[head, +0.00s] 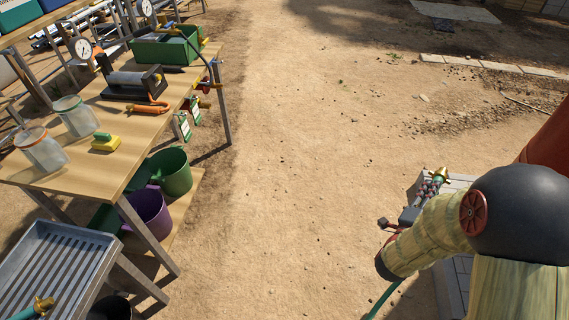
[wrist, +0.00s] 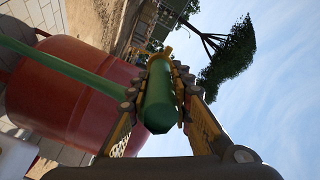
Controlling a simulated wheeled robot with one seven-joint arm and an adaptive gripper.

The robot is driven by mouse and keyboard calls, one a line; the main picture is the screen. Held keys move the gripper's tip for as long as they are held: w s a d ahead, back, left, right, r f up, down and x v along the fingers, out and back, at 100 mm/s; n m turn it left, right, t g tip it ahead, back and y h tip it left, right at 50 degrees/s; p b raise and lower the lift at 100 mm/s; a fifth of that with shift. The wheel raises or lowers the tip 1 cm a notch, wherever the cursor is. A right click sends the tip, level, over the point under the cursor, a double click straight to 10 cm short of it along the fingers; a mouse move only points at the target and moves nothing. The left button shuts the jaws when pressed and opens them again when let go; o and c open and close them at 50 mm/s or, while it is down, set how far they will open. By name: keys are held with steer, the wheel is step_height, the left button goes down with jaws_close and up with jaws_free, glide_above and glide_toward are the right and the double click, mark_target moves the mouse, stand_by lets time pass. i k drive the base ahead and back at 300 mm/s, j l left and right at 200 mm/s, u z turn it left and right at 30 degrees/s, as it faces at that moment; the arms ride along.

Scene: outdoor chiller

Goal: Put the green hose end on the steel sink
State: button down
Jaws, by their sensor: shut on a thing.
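My gripper (head: 432,188) is at the right in the head view, with my arm reaching in from the right edge. It is shut on the green hose end (wrist: 158,98), a green cylinder with brass at its far end. The brass tip of the hose end (head: 440,174) shows past the fingers in the head view. A green hose (head: 384,300) hangs below the gripper. The steel sink (head: 52,262), with a ribbed top, is at the lower left, well apart from the gripper. Another teal piece with a brass fitting (head: 42,304) shows at its front edge.
A wooden table (head: 130,155) holds jars, a yellow-green sponge (head: 106,142), gauges and a green box (head: 165,48). Green and purple buckets (head: 148,212) stand on its lower shelf. A red drum (wrist: 75,95) is close by the gripper. Bare dirt between is clear.

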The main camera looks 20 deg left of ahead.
mark_target(62, 263)
steer(key=u, duration=0.45)
steer(key=j+u, duration=0.1)
steer(key=u, duration=0.4)
steer(key=i+u, duration=0.1)
steer(key=u, duration=0.8)
steer(key=i+j+u, duration=0.1)
steer(key=i+u, duration=0.25)
steer(key=u, duration=0.15)
steer(key=i+u, duration=0.3)
steer(key=u, duration=0.2)
steer(key=i+l+u, duration=0.15)
steer(key=i+u, duration=0.2)
steer(key=u, duration=0.15)
